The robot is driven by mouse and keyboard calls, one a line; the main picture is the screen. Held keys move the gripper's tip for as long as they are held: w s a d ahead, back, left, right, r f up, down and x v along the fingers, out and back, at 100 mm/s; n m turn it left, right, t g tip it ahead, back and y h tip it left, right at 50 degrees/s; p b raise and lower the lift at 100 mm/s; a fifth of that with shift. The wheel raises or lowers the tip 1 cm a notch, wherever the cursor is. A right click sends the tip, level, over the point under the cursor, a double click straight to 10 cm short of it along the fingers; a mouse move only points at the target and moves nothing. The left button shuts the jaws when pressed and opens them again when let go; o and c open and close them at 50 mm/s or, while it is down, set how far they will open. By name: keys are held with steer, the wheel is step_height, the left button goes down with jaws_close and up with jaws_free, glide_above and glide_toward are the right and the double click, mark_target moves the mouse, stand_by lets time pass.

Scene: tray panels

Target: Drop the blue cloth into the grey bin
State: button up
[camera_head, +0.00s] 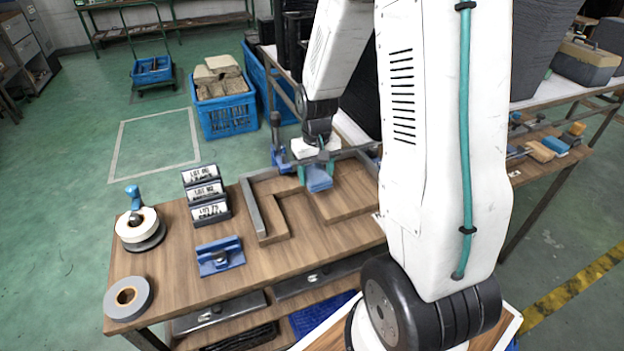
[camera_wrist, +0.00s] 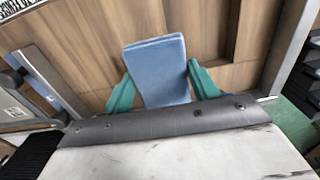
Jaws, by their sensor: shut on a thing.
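The blue cloth (camera_head: 319,183) is a folded, pad-like piece between the teal fingers of my gripper (camera_head: 317,175), over the wooden workbench. In the wrist view the cloth (camera_wrist: 157,65) stands out past both fingers of my gripper (camera_wrist: 160,82), with wood grain behind it. My gripper is shut on the cloth. I cannot tell how high the cloth is above the wood. I cannot pick out a grey bin for certain in either view; my arm hides part of the area behind the bench.
A raised grey frame (camera_head: 252,207) edges the wood around my gripper. Label holders (camera_head: 206,190), a blue clamp-like block (camera_head: 220,257), a tape dispenser (camera_head: 140,228) and a grey tape roll (camera_head: 128,298) stand to the left.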

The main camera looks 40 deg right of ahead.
mark_target(317, 175)
steer(key=f, duration=0.3)
steer(key=shift+s+d, duration=0.15)
steer(key=shift+s, duration=0.1)
steer(key=shift+w+f, duration=0.1)
steer(key=shift+f, duration=0.1)
steer(key=shift+f, duration=0.1)
steer(key=o, duration=0.9)
steer(key=shift+o, duration=0.2)
